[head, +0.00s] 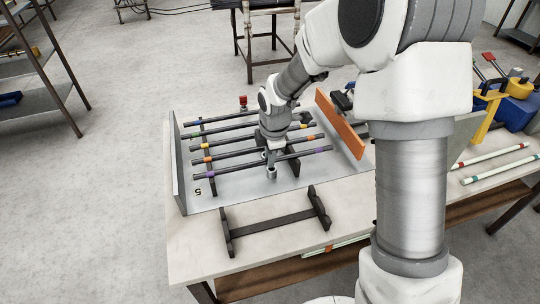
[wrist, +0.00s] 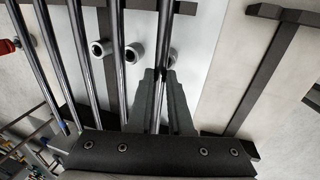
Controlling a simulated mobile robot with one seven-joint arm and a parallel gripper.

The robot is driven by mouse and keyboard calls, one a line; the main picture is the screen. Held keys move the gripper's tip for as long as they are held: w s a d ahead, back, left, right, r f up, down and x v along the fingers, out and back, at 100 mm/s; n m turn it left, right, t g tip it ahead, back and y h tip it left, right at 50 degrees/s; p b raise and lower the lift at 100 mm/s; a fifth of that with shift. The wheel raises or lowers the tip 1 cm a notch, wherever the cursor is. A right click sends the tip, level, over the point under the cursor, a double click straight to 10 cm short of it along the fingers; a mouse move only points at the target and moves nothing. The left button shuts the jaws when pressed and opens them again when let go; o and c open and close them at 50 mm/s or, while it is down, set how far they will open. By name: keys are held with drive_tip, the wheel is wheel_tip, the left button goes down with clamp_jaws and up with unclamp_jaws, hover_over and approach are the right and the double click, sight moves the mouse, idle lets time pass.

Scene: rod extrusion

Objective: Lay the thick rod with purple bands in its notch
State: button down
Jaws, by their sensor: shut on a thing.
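The dark rod with purple bands (head: 229,170) is the frontmost rod of the row in the head view, one band near each end. My gripper (head: 271,160) is at its middle. In the wrist view my gripper's fingers (wrist: 160,85) are shut on the purple-banded rod (wrist: 166,25), which runs lengthwise between them. The black rack (head: 209,155) has a support bar near each end of the rods; my arm hides part of it. I cannot tell whether the held rod touches a notch or hangs just above.
Several other dark rods with orange, yellow, green and blue bands lie behind, close alongside. An empty black stand (head: 275,224) is in front on the table (head: 190,240). An orange board (head: 340,123) stands to the right. Grey short cylinders (wrist: 103,48) sit near the rods.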

drive_tip(key=c, duration=0.8)
unclamp_jaws()
drive_tip(key=shift+o, duration=0.2)
drive_tip(key=p+v, duration=0.3)
drive_tip(key=v, duration=1.4)
drive_tip(key=shift+s+r, duration=0.2)
